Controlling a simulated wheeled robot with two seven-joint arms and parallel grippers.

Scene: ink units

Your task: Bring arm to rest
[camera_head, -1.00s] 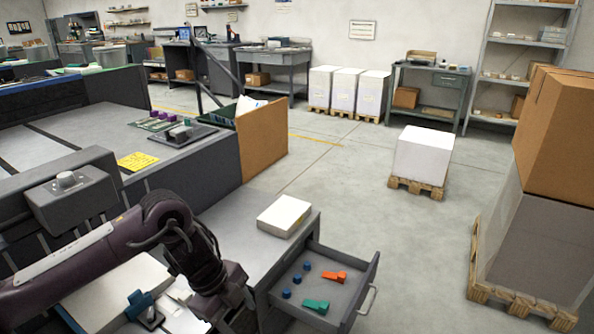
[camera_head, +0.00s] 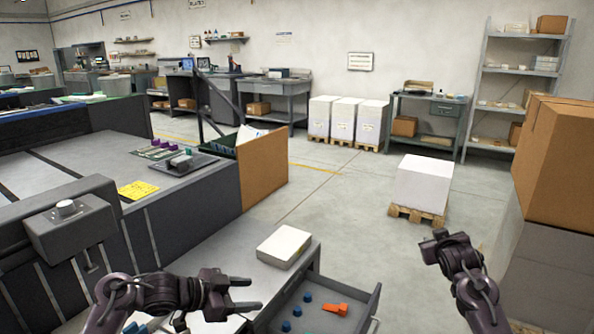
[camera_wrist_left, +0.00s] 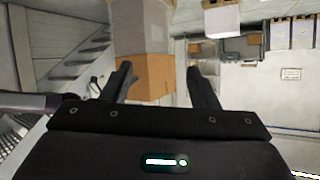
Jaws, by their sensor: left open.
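My left arm comes in from the lower left in the head view. Its gripper (camera_head: 254,294) points right, with its two fingers apart and nothing between them. It appears in front of the grey cabinet top, left of the open drawer. In the left wrist view the same gripper (camera_wrist_left: 159,70) shows its fingers spread and empty, with cardboard boxes beyond. My right arm (camera_head: 465,280) rises from the lower right in the head view, over the floor. Its end (camera_head: 441,245) is dark and small, and I cannot make out its jaws.
An open drawer (camera_head: 360,311) holds blue pieces (camera_head: 308,298) and an orange piece (camera_head: 335,309). A white paper stack (camera_head: 284,246) lies on the cabinet top. Tall cartons (camera_head: 556,160) stand at right. Open floor (camera_head: 350,220) lies between, with a white-loaded pallet (camera_head: 424,183).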

